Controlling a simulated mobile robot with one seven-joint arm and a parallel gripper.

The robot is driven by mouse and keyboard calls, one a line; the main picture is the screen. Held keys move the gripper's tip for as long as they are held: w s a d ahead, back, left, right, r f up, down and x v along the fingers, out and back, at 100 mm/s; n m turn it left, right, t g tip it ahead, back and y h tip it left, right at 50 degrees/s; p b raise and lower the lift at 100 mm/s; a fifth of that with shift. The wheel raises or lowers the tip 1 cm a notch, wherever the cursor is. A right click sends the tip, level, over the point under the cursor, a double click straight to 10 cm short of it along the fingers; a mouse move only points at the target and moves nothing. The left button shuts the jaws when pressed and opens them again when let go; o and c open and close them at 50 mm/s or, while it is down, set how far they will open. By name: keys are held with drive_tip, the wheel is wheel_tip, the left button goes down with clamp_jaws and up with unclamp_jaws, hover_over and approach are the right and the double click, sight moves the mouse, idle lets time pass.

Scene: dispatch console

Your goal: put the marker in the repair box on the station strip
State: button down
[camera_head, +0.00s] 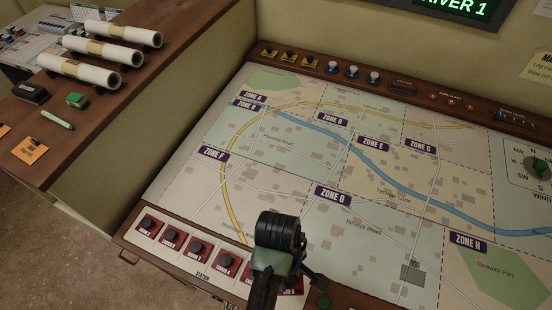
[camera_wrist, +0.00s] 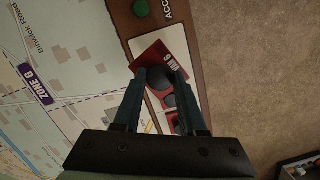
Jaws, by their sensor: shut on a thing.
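My gripper (camera_wrist: 160,76) is shut on the black knob of a red marker (camera_wrist: 148,57) lettered VAN 6, at the end of the station strip in the wrist view. The marker's red base sits turned at an angle to the strip; I cannot tell whether it touches the surface. The white station strip (camera_head: 138,237) runs along the front edge of the map board, with several red, black-knobbed markers (camera_head: 196,251) in a row. No lettering for a repair box is readable.
The zone map (camera_head: 300,150) fills the board beyond the strip. A green button (camera_head: 323,303) is on the wooden frame near my gripper. Rolled papers (camera_head: 112,52) and a green pen (camera_head: 57,119) lie on the left desk.

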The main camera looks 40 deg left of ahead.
wheel_tip(320, 180, down, 9)
drive_tip(key=shift+f+p, duration=0.15)
drive_tip(key=shift+p, duration=0.15)
drive_tip(key=shift+f, duration=0.15)
drive_tip(key=shift+c, duration=2.3)
unclamp_jaws()
drive_tip(key=r, duration=0.4)
drive_tip(key=a+r, duration=0.1)
drive_tip(key=r, duration=0.3)
drive_tip(key=a+r, duration=0.1)
drive_tip(key=r, duration=0.3)
drive_tip(key=shift+r, duration=0.1)
